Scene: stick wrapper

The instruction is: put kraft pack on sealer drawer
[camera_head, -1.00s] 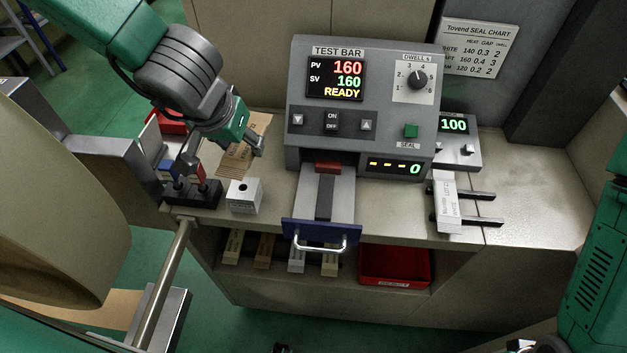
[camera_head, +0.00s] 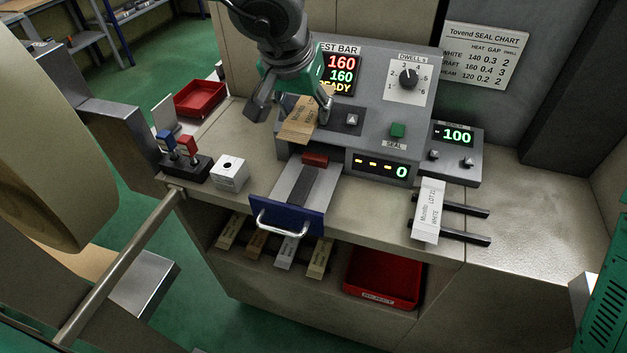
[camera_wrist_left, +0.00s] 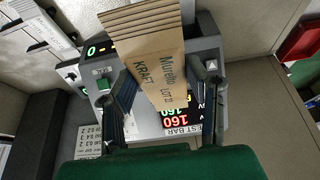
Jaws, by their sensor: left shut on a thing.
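The kraft pack (camera_head: 301,126) is a brown flat packet. It is held in my left gripper (camera_head: 289,117), in front of the sealer's panel and above the back of the drawer. The wrist view shows the pack (camera_wrist_left: 152,60) between the two fingers of my left gripper (camera_wrist_left: 165,88), its KRAFT print facing the camera. The sealer drawer (camera_head: 289,198) is pulled out, with a grey bed, a dark centre strip, a blue front and a handle. No pack lies on its visible bed. My right gripper is out of view.
The sealer (camera_head: 375,115) stands behind the drawer. A white box (camera_head: 230,173) and a holder with blue and red handles (camera_head: 185,165) stand left. A white pack (camera_head: 427,212) lies on two dark rails at right. Red trays sit at back left (camera_head: 200,97) and below (camera_head: 382,280).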

